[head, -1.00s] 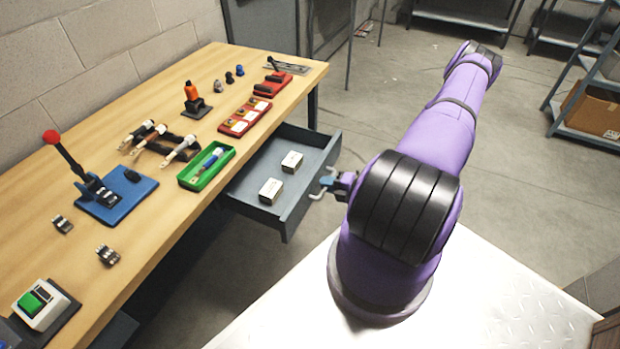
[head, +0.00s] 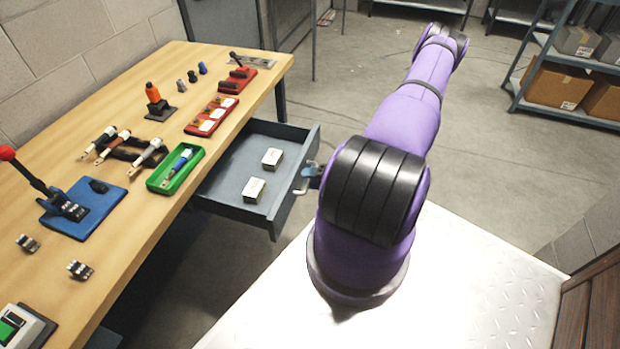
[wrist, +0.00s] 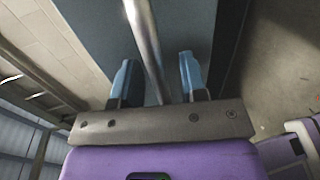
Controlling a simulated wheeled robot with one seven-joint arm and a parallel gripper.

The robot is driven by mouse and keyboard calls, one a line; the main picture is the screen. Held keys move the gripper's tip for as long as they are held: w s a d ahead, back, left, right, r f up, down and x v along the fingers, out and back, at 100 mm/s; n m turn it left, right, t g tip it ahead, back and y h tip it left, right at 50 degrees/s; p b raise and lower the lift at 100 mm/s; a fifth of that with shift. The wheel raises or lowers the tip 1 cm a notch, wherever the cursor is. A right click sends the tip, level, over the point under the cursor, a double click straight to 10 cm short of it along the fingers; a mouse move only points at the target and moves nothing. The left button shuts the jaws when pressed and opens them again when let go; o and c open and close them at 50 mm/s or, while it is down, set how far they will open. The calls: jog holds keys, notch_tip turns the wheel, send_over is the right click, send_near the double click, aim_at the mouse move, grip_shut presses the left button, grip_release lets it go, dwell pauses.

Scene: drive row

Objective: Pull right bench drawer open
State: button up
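The right bench drawer (head: 228,185) stands pulled out from under the bench, its grey inside showing with two small labelled boxes, one nearer (head: 254,190) and one farther (head: 272,158). Its metal handle (head: 301,186) is on the drawer front. My gripper (head: 308,172) is at the handle, partly hidden by my arm in the head view. In the wrist view, the blue fingers of my gripper (wrist: 158,78) are apart, with the handle bar (wrist: 145,40) passing between them. Gaps show beside the bar; contact cannot be made out.
The wooden bench (head: 120,235) carries a green tray (head: 176,168), a blue lever base (head: 85,208), red trays and several tools. Shelves with cardboard boxes (head: 560,86) stand at the back right. Open floor lies behind the drawer and my arm.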

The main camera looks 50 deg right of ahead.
jog(key=v, duration=1.1)
jog(key=shift+w, duration=0.1)
dwell(0.4)
